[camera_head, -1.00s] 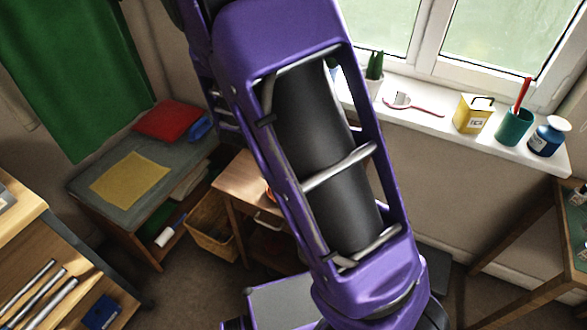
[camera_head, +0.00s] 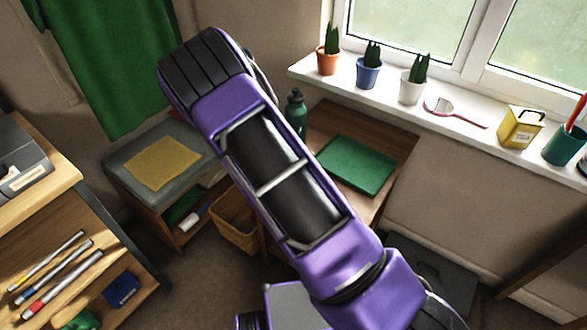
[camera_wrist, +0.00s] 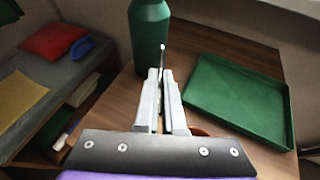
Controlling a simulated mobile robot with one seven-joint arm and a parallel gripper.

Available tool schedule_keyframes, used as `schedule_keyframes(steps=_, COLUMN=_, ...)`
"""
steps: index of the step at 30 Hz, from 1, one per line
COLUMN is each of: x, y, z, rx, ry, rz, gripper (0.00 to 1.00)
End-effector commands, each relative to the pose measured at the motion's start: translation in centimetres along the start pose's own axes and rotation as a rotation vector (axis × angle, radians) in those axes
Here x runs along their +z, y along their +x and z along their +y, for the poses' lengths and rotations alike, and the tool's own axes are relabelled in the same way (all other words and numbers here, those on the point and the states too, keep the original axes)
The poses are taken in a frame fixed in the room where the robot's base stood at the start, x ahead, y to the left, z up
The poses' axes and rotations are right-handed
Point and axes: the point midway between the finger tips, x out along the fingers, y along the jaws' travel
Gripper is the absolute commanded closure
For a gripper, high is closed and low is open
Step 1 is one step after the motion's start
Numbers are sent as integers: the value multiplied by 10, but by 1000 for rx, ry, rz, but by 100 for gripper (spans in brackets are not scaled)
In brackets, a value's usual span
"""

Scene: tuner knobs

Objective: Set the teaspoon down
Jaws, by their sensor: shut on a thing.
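My gripper (camera_wrist: 163,80) is shut on the teaspoon (camera_wrist: 162,57) in the wrist view. The teaspoon shows as a thin grey shaft standing up from between the fingertips; the rest of it is hidden by the fingers. The gripper is above a brown wooden table (camera_wrist: 118,108), just in front of a green bottle (camera_wrist: 150,35) and to the left of a green tray (camera_wrist: 238,100). I cannot tell whether the teaspoon touches anything. In the head view my purple arm crosses the middle, and the gripper and teaspoon do not show there.
The tray (camera_head: 355,165) looks empty; the bottle (camera_head: 296,112) stands behind its left side. An orange rim (camera_wrist: 198,132) shows partly behind my right finger. A grey low table with a yellow sheet (camera_head: 162,162) is at left. The windowsill (camera_head: 455,110) holds potted plants and tins.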

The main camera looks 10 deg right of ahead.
Motion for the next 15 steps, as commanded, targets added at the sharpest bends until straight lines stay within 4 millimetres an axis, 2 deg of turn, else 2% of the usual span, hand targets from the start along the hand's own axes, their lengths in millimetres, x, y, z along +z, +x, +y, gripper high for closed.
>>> schedule_keyframes(steps=1, x=-17, y=7, z=-1, rx=-1, ry=-5, rz=2, gripper=100)
schedule_keyframes(steps=6, x=-47, y=20, z=-2, rx=0, ry=-3, rz=0, gripper=100)
schedule_keyframes(steps=15, x=-69, y=30, z=-2, rx=0, ry=-2, rz=0, gripper=100)
